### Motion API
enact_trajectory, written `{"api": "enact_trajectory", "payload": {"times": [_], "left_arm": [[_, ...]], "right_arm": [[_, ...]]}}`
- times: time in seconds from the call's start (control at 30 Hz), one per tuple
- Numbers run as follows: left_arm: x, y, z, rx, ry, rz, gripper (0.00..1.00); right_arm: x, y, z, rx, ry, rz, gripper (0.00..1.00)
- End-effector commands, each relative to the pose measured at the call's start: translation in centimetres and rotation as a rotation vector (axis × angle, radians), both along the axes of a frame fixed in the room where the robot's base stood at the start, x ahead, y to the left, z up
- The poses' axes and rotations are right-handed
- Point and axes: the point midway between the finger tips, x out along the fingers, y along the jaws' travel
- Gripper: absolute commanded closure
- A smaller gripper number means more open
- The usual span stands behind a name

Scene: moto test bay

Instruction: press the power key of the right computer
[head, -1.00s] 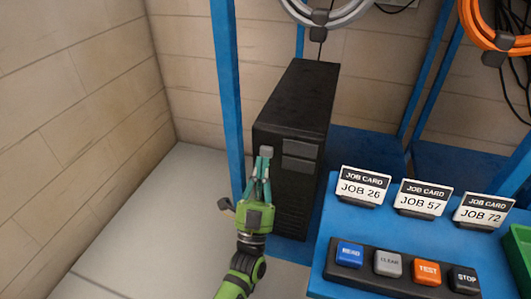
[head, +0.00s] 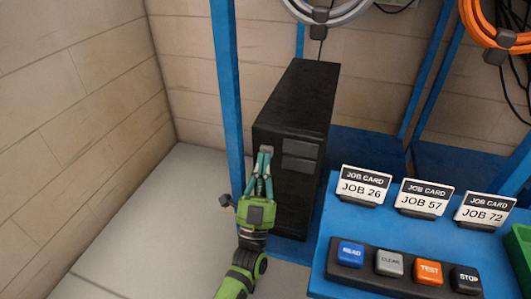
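One black computer tower (head: 300,105) stands upright on a blue shelf behind the bench; no second tower is in view. A small grey key (head: 266,149) sits at the upper left of its front face. My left gripper (head: 266,154) is in front of that face, its two teal fingers drawn together at the tips. The fingertips overlap the key and hide part of it. They look to be at or very close to it; I cannot tell whether the key is pushed in. My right gripper is not in view.
A blue rack post (head: 228,100) rises just left of the tower. To the right, a blue bench (head: 325,232) carries several job cards (head: 427,198) and a black button box (head: 400,270). Cable coils hang at the upper right. Bare floor lies to the left.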

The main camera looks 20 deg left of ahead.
Motion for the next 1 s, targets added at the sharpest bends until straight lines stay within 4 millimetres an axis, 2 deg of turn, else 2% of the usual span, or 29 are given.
{"api": "enact_trajectory", "payload": {"times": [0.6, 1.0], "left_arm": [[0.77, -0.01, -0.02, 0.000, 0.000, 0.000, 1.00], [0.49, 0.00, 0.05, 0.000, 0.001, 0.000, 1.00]], "right_arm": [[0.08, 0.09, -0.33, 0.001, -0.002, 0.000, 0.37], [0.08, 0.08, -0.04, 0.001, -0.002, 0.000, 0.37]]}}
